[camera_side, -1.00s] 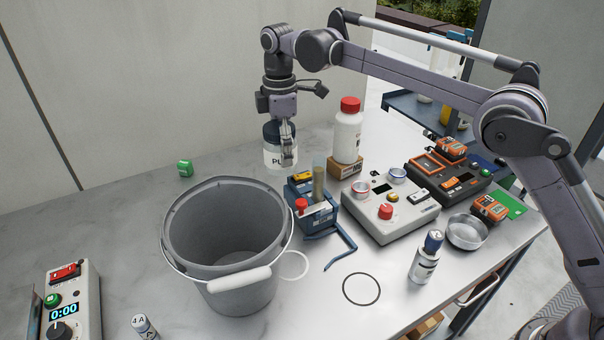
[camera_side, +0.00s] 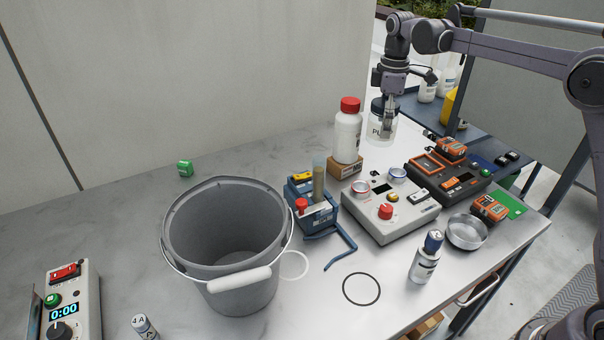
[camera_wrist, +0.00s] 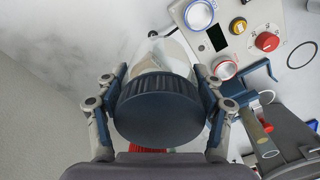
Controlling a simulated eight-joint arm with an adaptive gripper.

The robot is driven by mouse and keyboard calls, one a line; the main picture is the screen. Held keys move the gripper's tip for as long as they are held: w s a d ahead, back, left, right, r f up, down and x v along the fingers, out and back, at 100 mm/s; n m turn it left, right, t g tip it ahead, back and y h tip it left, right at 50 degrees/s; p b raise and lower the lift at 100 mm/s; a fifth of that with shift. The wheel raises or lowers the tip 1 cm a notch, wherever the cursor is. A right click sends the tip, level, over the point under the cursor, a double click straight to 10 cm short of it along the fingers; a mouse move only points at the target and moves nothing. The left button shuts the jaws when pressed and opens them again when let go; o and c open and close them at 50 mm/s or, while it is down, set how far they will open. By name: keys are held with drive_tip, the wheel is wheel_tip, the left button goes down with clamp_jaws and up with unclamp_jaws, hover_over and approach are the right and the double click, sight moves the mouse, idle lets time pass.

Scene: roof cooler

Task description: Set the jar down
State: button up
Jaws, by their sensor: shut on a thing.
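The jar (camera_side: 380,128) is clear-walled with a dark lid and a label starting "P", partly covered by my fingers. My gripper (camera_side: 387,112) is shut on it by the lid and holds it upright, behind and to the right of the red-capped white bottle in the side view. In the wrist view the ridged dark lid (camera_wrist: 160,108) sits between both fingers, with the clear body beyond it. I cannot tell whether the jar's base touches the table (camera_side: 240,160).
The white bottle (camera_side: 348,135) stands on a small wooden block (camera_side: 345,166) close by. A grey device (camera_side: 390,215) and a dark device (camera_side: 448,182) stand in front. A grey bucket (camera_side: 225,235) stands left. Bare table lies along the wall and around a black ring (camera_side: 361,289).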

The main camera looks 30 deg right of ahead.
drive_tip(key=w+d+f+n, duration=0.15)
drive_tip(key=d+n, duration=0.25)
drive_tip(key=d, duration=0.4)
drive_tip(key=w+d+f+n, duration=0.1)
drive_tip(key=w+d+n, duration=0.2)
drive_tip(key=d, duration=0.5)
drive_tip(key=shift+d+f, duration=0.15)
drive_tip(key=shift+f, duration=4.3)
drive_tip(key=shift+f, duration=0.1)
drive_tip(key=o, duration=1.2)
